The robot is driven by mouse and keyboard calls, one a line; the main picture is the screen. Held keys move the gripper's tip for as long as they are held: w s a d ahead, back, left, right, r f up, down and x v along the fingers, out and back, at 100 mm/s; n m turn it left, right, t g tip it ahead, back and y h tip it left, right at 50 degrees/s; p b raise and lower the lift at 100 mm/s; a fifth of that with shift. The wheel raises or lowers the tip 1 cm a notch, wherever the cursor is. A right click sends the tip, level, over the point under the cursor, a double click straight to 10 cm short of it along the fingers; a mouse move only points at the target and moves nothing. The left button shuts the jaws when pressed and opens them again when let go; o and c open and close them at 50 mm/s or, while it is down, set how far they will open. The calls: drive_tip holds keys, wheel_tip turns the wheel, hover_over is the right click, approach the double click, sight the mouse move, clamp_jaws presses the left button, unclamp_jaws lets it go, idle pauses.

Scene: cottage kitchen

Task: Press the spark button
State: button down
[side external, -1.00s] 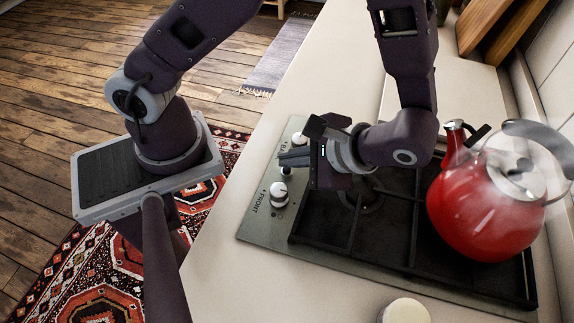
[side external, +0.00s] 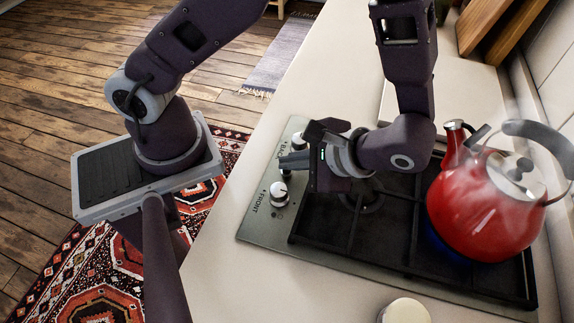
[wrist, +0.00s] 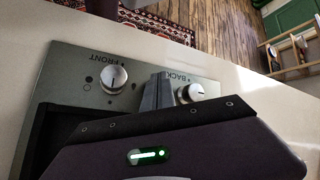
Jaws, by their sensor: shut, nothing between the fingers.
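In the wrist view the shut fingers (wrist: 157,92) reach the strip between the FRONT knob (wrist: 113,78) and the BACK knob (wrist: 190,93). I cannot make out the spark button; the fingers cover the strip between the knobs. I cannot tell whether the tips touch the panel. A red kettle (side external: 480,205) sits on the grate at the right, with a blue glow beneath its left edge.
A pale round object (side external: 405,311) lies on the counter at the near edge. Wooden boards (side external: 490,25) lean at the back right. The pale counter (side external: 215,262) left of the hob is clear.

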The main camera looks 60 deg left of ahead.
wheel_tip(320, 180, up, 7)
idle(0.8)
idle(0.5)
drive_tip(key=s+a+r+n+t+h, duration=0.1)
drive_tip(key=s+a+r+t+h, duration=0.1)
drive_tip(key=a+r+t+h, duration=0.1)
drive_tip(key=s+a+r+n+t+h, duration=0.2)
drive_tip(key=r+t+h, duration=0.3)
drive_tip(key=r, duration=0.5)
drive_tip(key=shift+a+r+n+t, duration=0.3)
drive_tip(key=shift+a+t, duration=0.25)
drive_tip(key=shift+t, duration=0.35)
